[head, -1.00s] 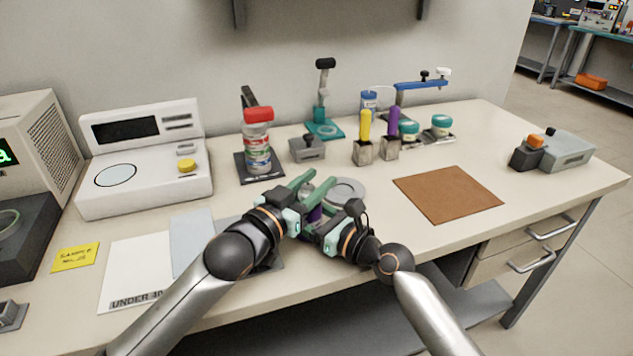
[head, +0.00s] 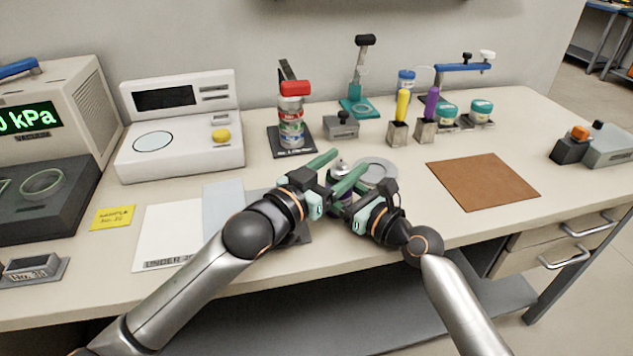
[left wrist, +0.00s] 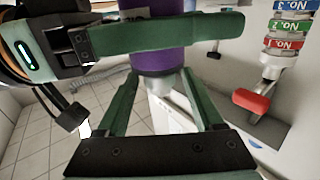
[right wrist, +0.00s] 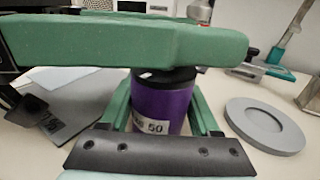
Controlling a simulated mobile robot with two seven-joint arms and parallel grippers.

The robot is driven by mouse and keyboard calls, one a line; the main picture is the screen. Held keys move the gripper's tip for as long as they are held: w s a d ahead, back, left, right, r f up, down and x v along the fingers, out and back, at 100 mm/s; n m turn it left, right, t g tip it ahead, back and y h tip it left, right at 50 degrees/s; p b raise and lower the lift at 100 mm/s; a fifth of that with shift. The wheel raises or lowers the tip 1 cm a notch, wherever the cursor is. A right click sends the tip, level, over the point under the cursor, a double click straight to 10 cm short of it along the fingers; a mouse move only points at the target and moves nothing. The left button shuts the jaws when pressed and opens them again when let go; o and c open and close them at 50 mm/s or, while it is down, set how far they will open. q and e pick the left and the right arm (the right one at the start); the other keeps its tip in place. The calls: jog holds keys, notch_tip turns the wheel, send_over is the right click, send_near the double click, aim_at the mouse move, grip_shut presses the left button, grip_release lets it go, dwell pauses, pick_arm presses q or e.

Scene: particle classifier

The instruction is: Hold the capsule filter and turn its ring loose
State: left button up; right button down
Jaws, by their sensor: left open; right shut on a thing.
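The capsule filter (head: 341,189) is a purple upright cylinder near the table's front edge, mostly hidden between my grippers in the head view. In the right wrist view, its purple body (right wrist: 160,106) has a white label reading "50" and a black band on top. My right gripper (right wrist: 163,112) is shut on the body. My left gripper (head: 350,163) is open, its green fingers either side of the filter's top. The left wrist view, upside down, shows a pale neck (left wrist: 160,82) between these fingers. I cannot clearly tell the ring from the cap.
A grey round dish (head: 378,172) stands just behind the filter. White sheets (head: 172,235) lie at the left.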

pick_arm(q)
jog(key=v, duration=0.9)
jog(key=shift+s+a, duration=0.2)
jog(key=shift+s, duration=0.15)
pick_arm(e)
jog(key=shift+c, duration=0.2)
grip_release()
